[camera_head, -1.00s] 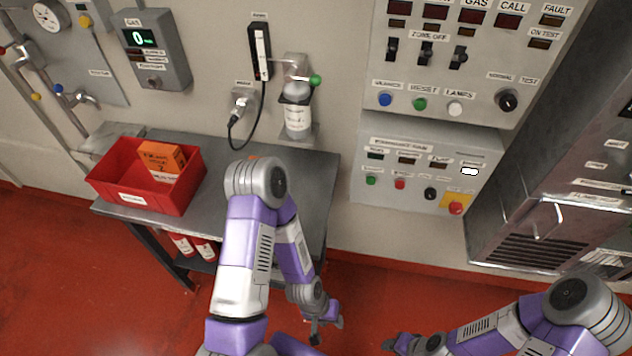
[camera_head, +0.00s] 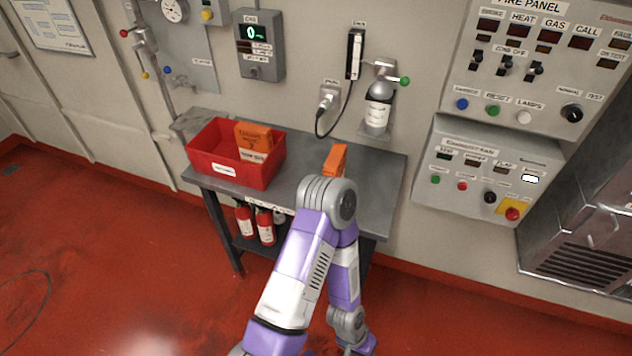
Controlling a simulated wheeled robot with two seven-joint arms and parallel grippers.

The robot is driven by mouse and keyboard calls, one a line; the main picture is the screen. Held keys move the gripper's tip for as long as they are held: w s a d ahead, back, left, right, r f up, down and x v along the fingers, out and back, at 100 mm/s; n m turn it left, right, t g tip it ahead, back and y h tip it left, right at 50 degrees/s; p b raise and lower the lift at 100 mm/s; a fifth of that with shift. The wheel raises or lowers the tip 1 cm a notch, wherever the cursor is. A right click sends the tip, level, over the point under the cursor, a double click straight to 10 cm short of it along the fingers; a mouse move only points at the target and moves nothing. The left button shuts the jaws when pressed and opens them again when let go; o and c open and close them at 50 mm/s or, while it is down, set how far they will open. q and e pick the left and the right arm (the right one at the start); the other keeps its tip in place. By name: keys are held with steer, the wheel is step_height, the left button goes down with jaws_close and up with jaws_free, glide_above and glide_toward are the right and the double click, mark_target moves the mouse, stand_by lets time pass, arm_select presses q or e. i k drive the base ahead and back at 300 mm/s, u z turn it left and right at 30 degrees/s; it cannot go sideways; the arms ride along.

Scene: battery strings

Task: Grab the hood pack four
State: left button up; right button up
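An orange pack (camera_head: 253,137) stands in the red bin (camera_head: 214,178) on the left of the grey table. A second orange pack (camera_head: 337,158) stands on the table top to the right of the bin, its lower part hidden behind my arm. Print on the packs is too small to read surely, so I cannot tell which is number four. My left arm rises in front of the table and bends down again. My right gripper is out of view.
The grey table (camera_head: 385,185) stands against the wall, with red extinguishers (camera_head: 265,226) on its lower shelf. A bottle (camera_head: 378,108) in a wall holder and a corded handset (camera_head: 355,55) are above it. Control panels (camera_head: 478,170) jut out at right.

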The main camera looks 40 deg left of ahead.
mark_target(334, 163)
steer(key=u, duration=1.35)
